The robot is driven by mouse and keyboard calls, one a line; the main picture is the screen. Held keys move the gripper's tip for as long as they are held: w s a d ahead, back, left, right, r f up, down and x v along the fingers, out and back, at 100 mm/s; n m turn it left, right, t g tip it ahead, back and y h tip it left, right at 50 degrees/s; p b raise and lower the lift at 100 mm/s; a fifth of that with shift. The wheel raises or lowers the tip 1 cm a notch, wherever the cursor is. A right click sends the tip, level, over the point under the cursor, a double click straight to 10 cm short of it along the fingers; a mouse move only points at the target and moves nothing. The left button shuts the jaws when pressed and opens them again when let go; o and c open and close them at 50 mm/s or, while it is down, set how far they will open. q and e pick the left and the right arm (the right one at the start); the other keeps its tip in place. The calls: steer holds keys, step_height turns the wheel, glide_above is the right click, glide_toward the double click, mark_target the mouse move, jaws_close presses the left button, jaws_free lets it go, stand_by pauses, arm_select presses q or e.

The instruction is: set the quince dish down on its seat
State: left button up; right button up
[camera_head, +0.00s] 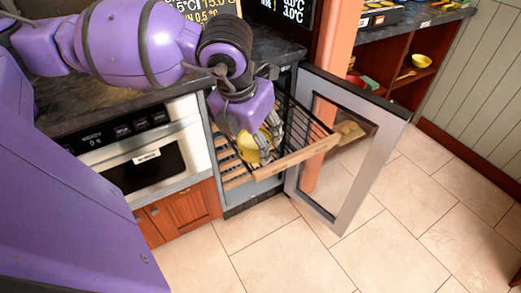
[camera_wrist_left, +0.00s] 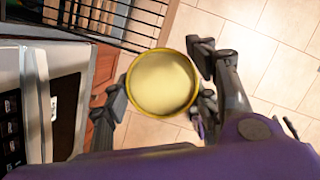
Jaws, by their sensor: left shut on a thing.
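The quince dish (camera_head: 249,151) is a small round yellow bowl with pale yellow contents. My left gripper (camera_head: 262,138) is shut on it, its grey fingers on either side. In the left wrist view the dish (camera_wrist_left: 163,83) shows from above, its round rim between the two fingers (camera_wrist_left: 160,88). In the head view it appears at the pulled-out wire rack (camera_head: 300,128) with a wooden front rail; whether it touches the rack is hard to tell. The seat cannot be made out. My right gripper is in neither view.
An open glass door (camera_head: 347,145) stands to the right of the rack. A white-fronted microwave drawer (camera_head: 140,150) with a dark panel is at left. Tiled floor (camera_head: 300,255) is clear in front. A shelf with a yellow bowl (camera_head: 421,61) is far right.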

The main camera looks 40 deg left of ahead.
arm_select(q)
steer(key=n, duration=0.1)
steer(key=n+y+b, duration=0.1)
steer(key=n, duration=0.1)
steer(key=shift+w+a+f, duration=0.1)
steer(key=shift+w+a, duration=0.3)
steer(key=shift+n, duration=0.3)
steer(key=w+a+f, duration=0.2)
steer(key=w, duration=0.1)
steer(key=w+a+f, duration=0.2)
steer(key=w+f, duration=0.1)
steer(key=w, duration=0.1)
steer(key=w+a+f, duration=0.3)
steer(key=shift+w+f, duration=0.25)
steer(key=shift+w, duration=0.1)
steer(key=shift+w+a+f, duration=0.15)
steer(key=shift+w+f, duration=0.1)
steer(key=shift+f, duration=0.1)
steer(key=shift+s+x, duration=0.15)
steer(key=shift+x, duration=0.75)
steer(key=shift+s+x, duration=0.15)
steer(key=shift+x, duration=0.75)
steer(key=shift+f, duration=0.2)
steer(key=o, duration=1.4)
